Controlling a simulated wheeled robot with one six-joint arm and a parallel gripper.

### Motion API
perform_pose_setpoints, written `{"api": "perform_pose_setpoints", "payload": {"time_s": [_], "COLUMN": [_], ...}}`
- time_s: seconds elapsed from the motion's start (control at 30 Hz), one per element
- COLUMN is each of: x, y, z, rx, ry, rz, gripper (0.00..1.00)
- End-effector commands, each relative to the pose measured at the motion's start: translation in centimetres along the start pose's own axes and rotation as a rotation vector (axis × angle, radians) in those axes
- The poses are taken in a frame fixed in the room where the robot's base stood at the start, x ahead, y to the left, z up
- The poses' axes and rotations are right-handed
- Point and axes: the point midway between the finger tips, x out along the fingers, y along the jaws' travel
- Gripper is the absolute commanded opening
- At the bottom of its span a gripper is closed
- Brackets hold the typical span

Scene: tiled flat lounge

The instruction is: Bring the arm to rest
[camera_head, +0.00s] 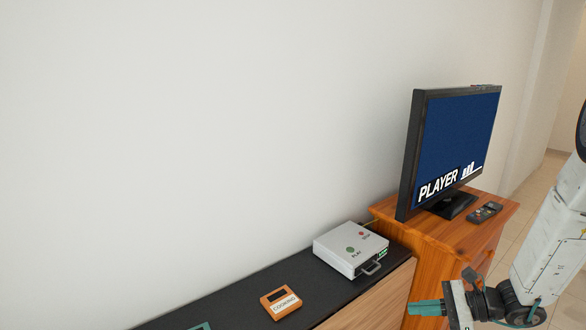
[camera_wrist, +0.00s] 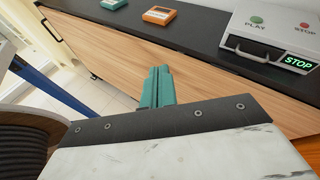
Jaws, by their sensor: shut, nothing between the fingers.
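My gripper (camera_head: 427,308) shows at the lower right of the head view, in front of the wooden cabinets. Its two teal fingers are together with nothing between them. In the wrist view my gripper (camera_wrist: 156,88) points toward the front of the low cabinet, its fingers side by side. My white arm comes in from the right edge of the head view and bends at the bottom.
A low cabinet (camera_head: 240,305) with a dark top bears a white player box (camera_head: 340,255), an orange cooking case (camera_head: 281,302) and a teal case (camera_wrist: 113,4). A screen (camera_head: 450,140) reading PLAYER and a remote (camera_head: 485,212) stand on the orange wooden cabinet (camera_head: 440,250).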

Motion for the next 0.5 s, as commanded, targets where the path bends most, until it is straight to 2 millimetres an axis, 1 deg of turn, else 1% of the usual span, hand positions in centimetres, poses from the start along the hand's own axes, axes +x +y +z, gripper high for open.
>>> {"api": "perform_pose_setpoints", "payload": {"time_s": [0.03, 0.2, 0.3, 0.5], "x": [-0.1, -0.9, -1.9, -4.7], "y": [1.1, 5.8, 8.6, 13.2], "z": [1.8, 7.0, 9.6, 13.5], "rx": [-0.065, -0.31, -0.463, -0.756], "ry": [0.017, 0.094, 0.153, 0.292], "rz": [0.067, 0.332, 0.487, 0.76], "gripper": [0.0, 0.0, 0.0, 0.0]}}
